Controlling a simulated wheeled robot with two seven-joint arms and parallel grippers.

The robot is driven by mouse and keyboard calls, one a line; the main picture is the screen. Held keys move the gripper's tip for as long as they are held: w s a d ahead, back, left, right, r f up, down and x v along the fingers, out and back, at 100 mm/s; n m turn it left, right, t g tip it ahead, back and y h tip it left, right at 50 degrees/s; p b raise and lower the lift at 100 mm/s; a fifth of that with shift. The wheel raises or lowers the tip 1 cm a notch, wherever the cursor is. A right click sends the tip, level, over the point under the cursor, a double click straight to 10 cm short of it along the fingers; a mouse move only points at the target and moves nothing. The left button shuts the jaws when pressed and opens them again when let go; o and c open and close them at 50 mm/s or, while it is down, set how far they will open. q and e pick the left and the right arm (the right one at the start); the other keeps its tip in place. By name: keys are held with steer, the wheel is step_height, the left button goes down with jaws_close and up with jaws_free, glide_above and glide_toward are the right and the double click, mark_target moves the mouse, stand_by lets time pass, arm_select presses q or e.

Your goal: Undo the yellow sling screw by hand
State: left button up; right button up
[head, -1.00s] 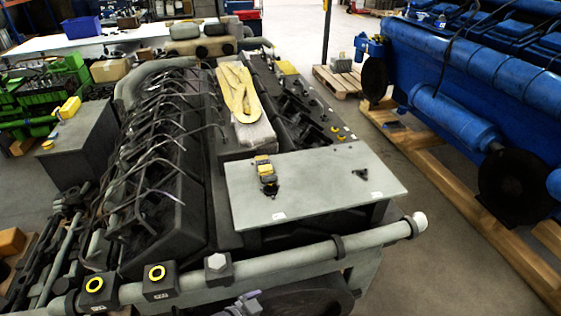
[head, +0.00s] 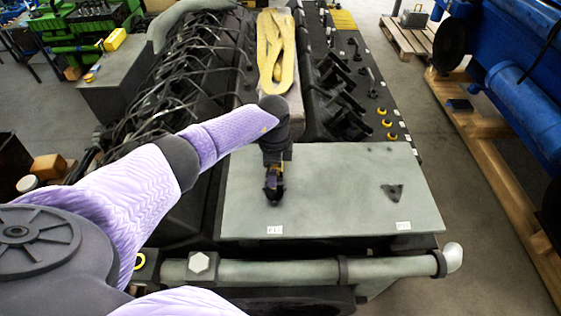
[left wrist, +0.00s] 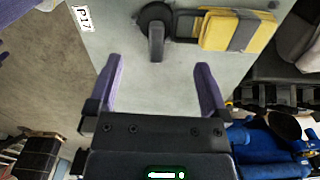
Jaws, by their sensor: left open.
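My left gripper (head: 274,182) reaches over the grey plate; its arm hides most of what lies beneath it in the head view. In the left wrist view the left gripper (left wrist: 160,68) is open and empty, with its two purple fingers apart. Just beyond the fingertips is a black round screw with an upright tab (left wrist: 156,42), roughly centred between them. To its right is a yellow block with a grey strap (left wrist: 235,30), joined to the screw by a dark piece. A folded yellow sling (head: 277,52) lies on the engine behind the plate. My right gripper is not in view.
The grey plate (head: 340,190) is mostly bare, with a small black three-cornered part (head: 392,191) at its right. A grey pipe (head: 290,270) runs along the front. Dark engine parts lie to the left and behind. A blue engine (head: 530,100) stands on wooden beams at right.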

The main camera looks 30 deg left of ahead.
arm_select(q)
steer(key=m+b, duration=0.2)
steer(key=m, duration=0.2)
steer(key=m+b, duration=0.2)
steer(key=m, duration=0.1)
steer(key=f+m+b, duration=0.1)
steer(key=m+b, duration=0.1)
steer(key=m, duration=0.2)
steer(key=shift+s+m+b, duration=0.15)
steer(key=shift+m+b, duration=0.15)
steer(key=shift+b, duration=0.1)
steer(key=m+b, duration=0.3)
steer(key=m, duration=0.5)
steer(key=m+b, duration=0.3)
steer(key=m, duration=0.4)
steer(key=shift+r+m, duration=0.2)
steer(key=shift+m, duration=0.2)
steer(key=m+b, duration=0.1)
steer(key=m, duration=0.4)
steer(key=shift+r+m, duration=0.1)
steer(key=shift+m, duration=1.2)
step_height(320, 180, down, 5)
steer(key=b, duration=0.4)
steer(key=shift+r, duration=0.1)
jaws_close()
